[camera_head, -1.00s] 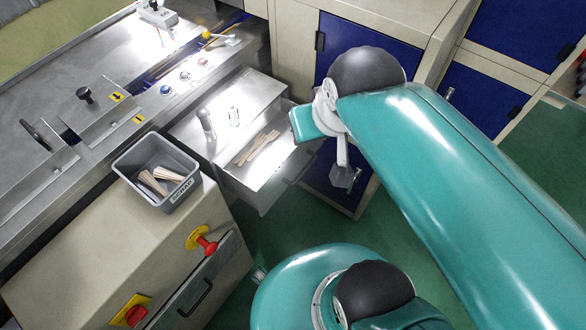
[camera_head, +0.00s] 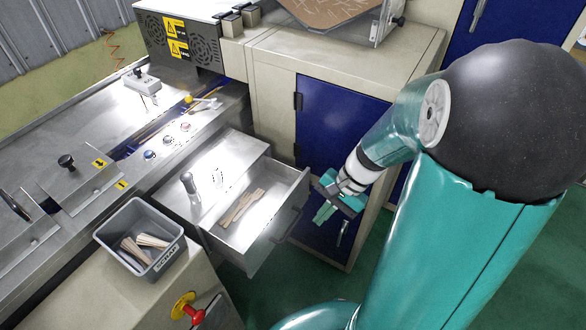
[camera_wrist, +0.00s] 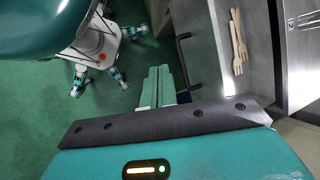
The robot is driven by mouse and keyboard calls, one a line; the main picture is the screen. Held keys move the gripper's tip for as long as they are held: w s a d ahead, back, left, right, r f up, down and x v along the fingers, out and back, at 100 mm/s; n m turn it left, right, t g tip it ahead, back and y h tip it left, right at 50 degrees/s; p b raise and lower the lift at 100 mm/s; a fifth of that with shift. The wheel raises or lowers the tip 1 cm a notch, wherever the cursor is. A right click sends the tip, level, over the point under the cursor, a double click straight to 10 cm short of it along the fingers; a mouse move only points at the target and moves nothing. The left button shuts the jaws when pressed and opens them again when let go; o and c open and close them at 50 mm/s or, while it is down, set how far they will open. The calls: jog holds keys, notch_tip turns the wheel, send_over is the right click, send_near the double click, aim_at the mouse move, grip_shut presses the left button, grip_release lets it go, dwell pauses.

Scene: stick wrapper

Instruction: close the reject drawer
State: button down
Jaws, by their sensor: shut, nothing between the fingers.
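The reject drawer (camera_head: 262,247) is a metal drawer pulled out from the machine, with wooden sticks (camera_head: 240,206) lying inside. Its dark handle (camera_head: 288,226) is on the front panel. In the wrist view the drawer (camera_wrist: 257,88) is at the right, with the handle (camera_wrist: 184,60) beside my fingers and wooden forks (camera_wrist: 238,42) inside. My gripper (camera_head: 325,212) is shut and empty, in front of the drawer's front panel near its right end. In the wrist view my shut fingers (camera_wrist: 158,86) lie just left of the handle; I cannot tell whether they touch it.
A grey bin (camera_head: 112,232) marked SCRAP, with stick bundles, stands on the cabinet left of the drawer. A red knob (camera_head: 190,312) on yellow sits below it. Blue cabinet doors (camera_head: 340,125) are behind my gripper. Green floor (camera_head: 375,240) is open in front.

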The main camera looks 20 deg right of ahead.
jog(key=w+d+f+m+t+y, duration=0.2)
jog(key=d+f+m+t+y, duration=0.2)
jog(key=d+f+m+t, duration=1.15)
jog(key=m+g, duration=0.1)
jog(key=m, duration=0.2)
send_near(272, 185)
jog(key=shift+n, duration=0.25)
jog(key=s+d+r, duration=0.2)
jog(key=shift+s+d, duration=0.15)
jog(key=shift+s, duration=0.25)
jog(key=x, duration=1.3)
jog(key=shift+w+a, duration=0.1)
jog(key=shift+a, duration=0.2)
jog(key=shift+w+a+r, duration=0.1)
jog(key=shift+w+a, duration=0.1)
jog(key=shift+w, duration=0.1)
